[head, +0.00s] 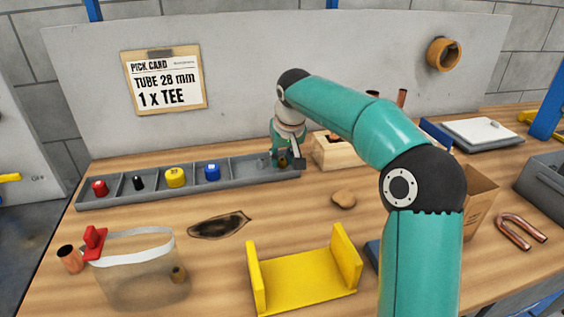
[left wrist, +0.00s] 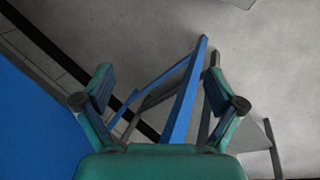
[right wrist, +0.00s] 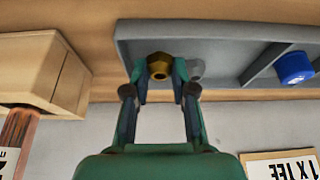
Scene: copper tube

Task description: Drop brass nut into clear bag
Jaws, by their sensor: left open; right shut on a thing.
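The brass nut (right wrist: 158,67) shows between the fingertips of my right gripper (right wrist: 160,75) in the right wrist view. That gripper is shut on it at the end of the grey divided tray (right wrist: 215,50). In the head view the right gripper (head: 286,158) is at the tray's right end, and the nut (head: 283,162) shows small and dark. The clear bag (head: 135,275) stands at the front left, with a red clip (head: 94,242) at its upper left corner and a small brass-coloured piece (head: 178,274) inside. My left gripper (left wrist: 158,80) is open and empty, away from the bench.
The tray also holds red (head: 100,188), black, yellow (head: 175,177) and blue (head: 212,172) pieces. A yellow bracket (head: 305,282) stands right of the bag. A dark flat patch (head: 217,225) lies between tray and bag. A wooden block (head: 333,150) is beside the right gripper.

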